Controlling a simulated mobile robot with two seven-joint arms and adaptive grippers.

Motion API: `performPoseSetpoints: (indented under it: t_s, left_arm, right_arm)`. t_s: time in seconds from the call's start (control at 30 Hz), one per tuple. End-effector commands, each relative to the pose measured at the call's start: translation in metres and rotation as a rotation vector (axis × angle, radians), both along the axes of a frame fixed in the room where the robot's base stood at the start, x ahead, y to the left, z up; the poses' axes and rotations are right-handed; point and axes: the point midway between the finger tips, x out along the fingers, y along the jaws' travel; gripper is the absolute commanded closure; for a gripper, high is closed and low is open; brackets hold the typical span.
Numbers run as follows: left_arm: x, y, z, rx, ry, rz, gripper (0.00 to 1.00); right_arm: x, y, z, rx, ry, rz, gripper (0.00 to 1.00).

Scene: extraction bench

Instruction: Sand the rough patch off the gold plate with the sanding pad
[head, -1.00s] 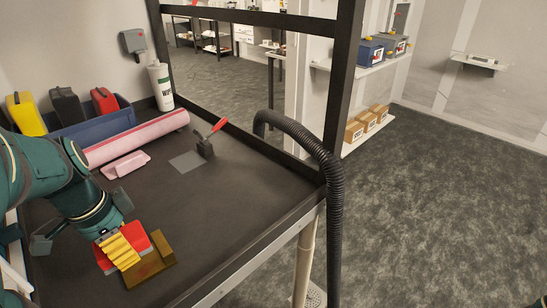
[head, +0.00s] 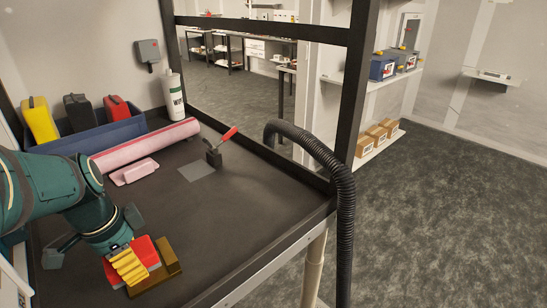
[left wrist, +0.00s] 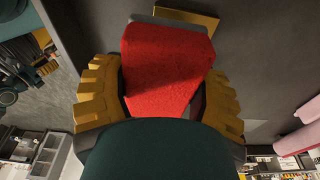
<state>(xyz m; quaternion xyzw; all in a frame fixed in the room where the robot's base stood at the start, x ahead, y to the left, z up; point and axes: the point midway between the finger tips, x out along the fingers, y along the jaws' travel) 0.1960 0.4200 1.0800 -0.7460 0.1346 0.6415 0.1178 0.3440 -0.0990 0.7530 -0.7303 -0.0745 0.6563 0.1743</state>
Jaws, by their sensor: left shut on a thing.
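My left gripper (head: 128,267) is shut on the red sanding pad (head: 146,250), near the front of the dark bench. The pad is over or against the gold plate (head: 172,269); I cannot tell whether they touch. In the left wrist view, the red pad (left wrist: 165,70) fills the space between the yellow fingers (left wrist: 160,100), with a grey edge at its far end. The gold plate (left wrist: 190,16) shows just beyond it. The rough patch cannot be made out; pad and fingers cover part of the plate. My right gripper is not in view.
A pink roll (head: 150,145) and a pink block (head: 134,172) lie behind. A blue bin (head: 95,138) and white bottle (head: 174,97) are at the back. A black hose (head: 345,220) rises at the right edge.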

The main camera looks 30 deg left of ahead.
Motion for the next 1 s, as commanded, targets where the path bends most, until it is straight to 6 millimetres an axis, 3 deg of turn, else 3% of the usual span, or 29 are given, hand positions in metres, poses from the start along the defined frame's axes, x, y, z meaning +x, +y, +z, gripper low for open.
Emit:
performPoseSetpoints:
  t_s: [0.5, 1.0]
  left_arm:
    - [0.000, -0.001, -0.044, -0.001, 0.000, -0.003, 0.65]
    - [0.000, 0.000, -0.050, -0.001, 0.002, 0.000, 0.65]
  right_arm:
    - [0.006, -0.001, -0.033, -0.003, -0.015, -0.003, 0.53]
    - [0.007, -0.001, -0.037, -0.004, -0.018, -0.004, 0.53]
